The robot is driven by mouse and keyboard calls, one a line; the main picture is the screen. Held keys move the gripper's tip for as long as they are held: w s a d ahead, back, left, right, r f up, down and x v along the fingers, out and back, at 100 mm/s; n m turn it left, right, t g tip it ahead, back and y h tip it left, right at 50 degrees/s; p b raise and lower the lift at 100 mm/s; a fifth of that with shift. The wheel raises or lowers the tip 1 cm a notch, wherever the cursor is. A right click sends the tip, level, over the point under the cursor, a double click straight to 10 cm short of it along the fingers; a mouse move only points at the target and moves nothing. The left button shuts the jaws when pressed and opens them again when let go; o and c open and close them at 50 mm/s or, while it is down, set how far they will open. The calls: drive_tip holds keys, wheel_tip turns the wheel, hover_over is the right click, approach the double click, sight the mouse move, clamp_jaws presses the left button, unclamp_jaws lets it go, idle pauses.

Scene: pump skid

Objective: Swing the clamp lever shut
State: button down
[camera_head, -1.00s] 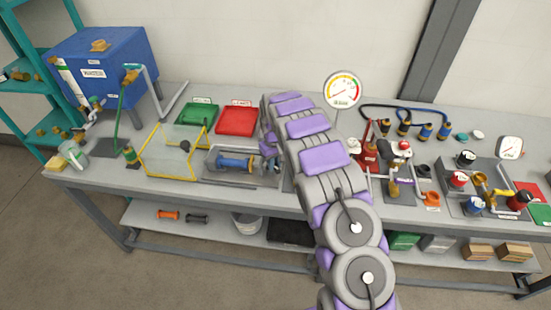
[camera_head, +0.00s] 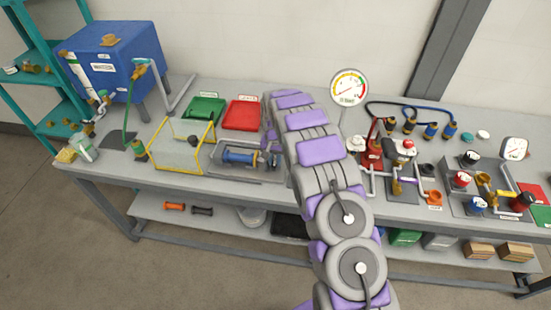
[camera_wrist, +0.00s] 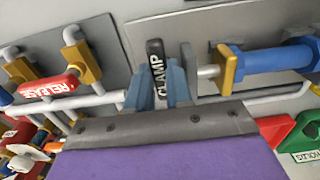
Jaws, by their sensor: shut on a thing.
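The black clamp lever (camera_wrist: 153,52), with "CLAMP" printed along it in white, stands nearly upright in the wrist view. My gripper (camera_wrist: 160,88) has its two blue-grey fingers shut on the lever, one on each side. The lever's lower end is hidden by the gripper body. Just right of it are a grey plate and a metal rod leading to a blue cylinder (camera_wrist: 275,60) with a yellow collar. In the head view the blue spool-like part (camera_head: 240,157) shows left of my arm, which hides the lever and my gripper.
A red RELEASE handle (camera_wrist: 48,87) on pipework lies left in the wrist view. A red tray (camera_head: 243,115) and a green tray (camera_head: 204,108) sit behind the blue part. A clear yellow-framed guard (camera_head: 182,148) stands left of it. A gauge (camera_head: 348,88) rises right of my arm.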

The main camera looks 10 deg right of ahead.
drive_tip(key=shift+w+r, duration=0.1)
idle(0.3)
drive_tip(key=c, duration=1)
unclamp_jaws()
drive_tip(key=shift+c, duration=0.2)
